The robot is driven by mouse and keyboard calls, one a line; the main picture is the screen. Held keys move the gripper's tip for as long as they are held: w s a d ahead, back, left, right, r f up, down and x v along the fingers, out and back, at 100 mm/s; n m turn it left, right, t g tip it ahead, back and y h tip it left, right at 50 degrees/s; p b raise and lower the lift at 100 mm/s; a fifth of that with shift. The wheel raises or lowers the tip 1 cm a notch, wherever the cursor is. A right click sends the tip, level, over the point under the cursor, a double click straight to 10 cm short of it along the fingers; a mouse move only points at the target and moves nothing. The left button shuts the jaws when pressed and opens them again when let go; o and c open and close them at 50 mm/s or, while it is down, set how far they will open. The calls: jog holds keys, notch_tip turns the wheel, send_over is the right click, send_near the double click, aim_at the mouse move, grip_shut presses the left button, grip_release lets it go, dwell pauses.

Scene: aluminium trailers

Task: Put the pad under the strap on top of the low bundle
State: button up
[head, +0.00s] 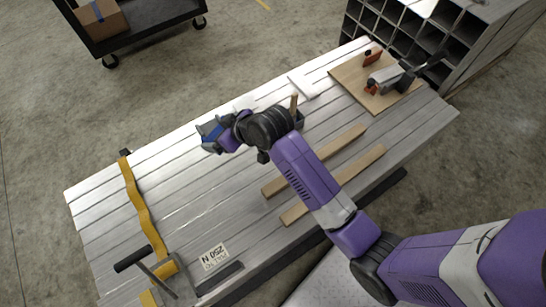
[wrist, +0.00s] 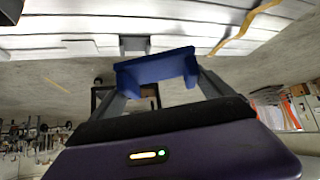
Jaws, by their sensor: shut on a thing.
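The low bundle (head: 190,190) is a flat stack of silvery aluminium planks in the middle of the head view; its edge shows at the top of the wrist view (wrist: 70,28). The yellow strap (head: 142,212) crosses its left end and also shows at the upper right of the wrist view (wrist: 245,24). A ratchet (head: 160,270) with a black handle sits on the strap at the near side. My gripper (wrist: 158,76) is shut on the blue pad (wrist: 153,68). In the head view the pad (head: 208,129) is by the bundle's far edge, right of the strap and apart from it.
Two wooden battens (head: 318,160) lie on the bundle's middle. A wooden board (head: 350,78) with tools is at its right end. A white label (head: 214,257) and dark bar lie near the front. A cart with a box (head: 101,18) stands behind; a tube rack (head: 408,32) stands right.

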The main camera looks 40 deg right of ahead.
jog(key=shift+w+a+r, duration=0.2)
jog(key=shift+w+a, duration=0.1)
jog(key=shift+w, duration=0.1)
notch_tip(320, 180, down, 20)
jog(key=b, duration=0.4)
jog(key=shift+f, duration=0.1)
jog(key=o, duration=1.3)
jog(key=shift+r, duration=0.2)
jog(key=p+v, duration=0.2)
jog(key=v, duration=1)
